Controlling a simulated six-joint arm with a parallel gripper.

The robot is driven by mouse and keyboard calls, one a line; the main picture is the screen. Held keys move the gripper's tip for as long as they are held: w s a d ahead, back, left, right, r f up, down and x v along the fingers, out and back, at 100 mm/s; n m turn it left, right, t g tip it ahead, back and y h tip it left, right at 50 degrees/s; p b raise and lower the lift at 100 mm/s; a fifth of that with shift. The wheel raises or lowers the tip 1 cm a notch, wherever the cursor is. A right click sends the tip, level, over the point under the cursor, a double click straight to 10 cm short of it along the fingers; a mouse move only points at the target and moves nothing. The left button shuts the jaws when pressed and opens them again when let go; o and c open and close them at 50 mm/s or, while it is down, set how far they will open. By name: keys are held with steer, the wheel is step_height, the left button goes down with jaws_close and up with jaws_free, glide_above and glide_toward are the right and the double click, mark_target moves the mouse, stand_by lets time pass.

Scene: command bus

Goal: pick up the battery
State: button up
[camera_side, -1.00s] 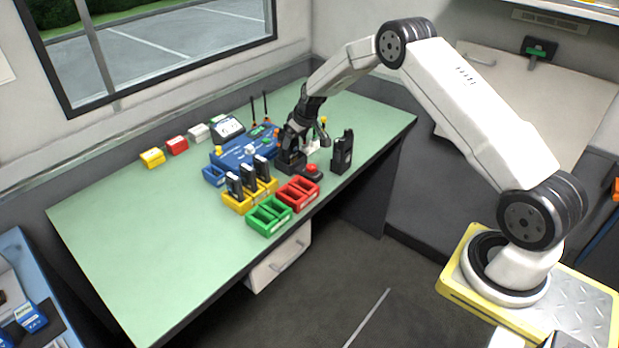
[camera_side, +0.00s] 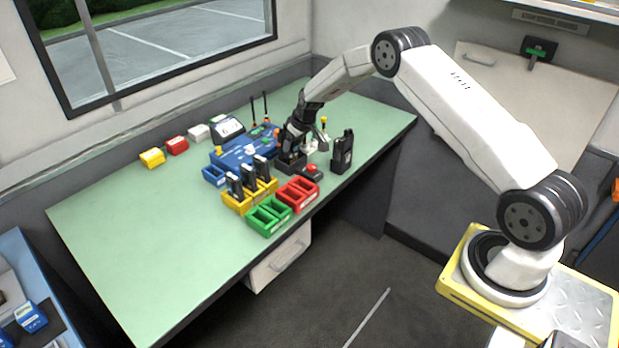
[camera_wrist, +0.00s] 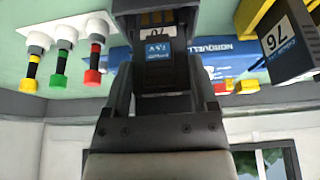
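A dark battery with a blue label (camera_wrist: 159,51) shows between my fingers in the wrist view, in front of a black holder with gold contacts (camera_wrist: 158,18). My gripper (camera_wrist: 160,75) has its fingers spread, one on each side of this battery. Contact with it is not clear. In the side view my gripper (camera_side: 291,147) points down at the black holder (camera_side: 291,165) on the green bench, and hides the battery there. Other dark batteries (camera_side: 248,175) stand in a yellow rack (camera_side: 237,205). A battery marked 76 (camera_wrist: 284,45) shows at the right in the wrist view.
A blue unit (camera_side: 245,150) lies behind the rack. Red trays (camera_side: 298,193) and green trays (camera_side: 268,216) stand in front. A black radio (camera_side: 342,152) stands right of the holder. Capped posts (camera_wrist: 62,60) show in the wrist view. The bench's left side is clear.

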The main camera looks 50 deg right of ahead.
steer(key=c, duration=0.3)
steer(key=shift+r, duration=0.1)
steer(key=shift+c, duration=0.2)
step_height(320, 180, up, 18)
stand_by(0.5)
stand_by(0.4)
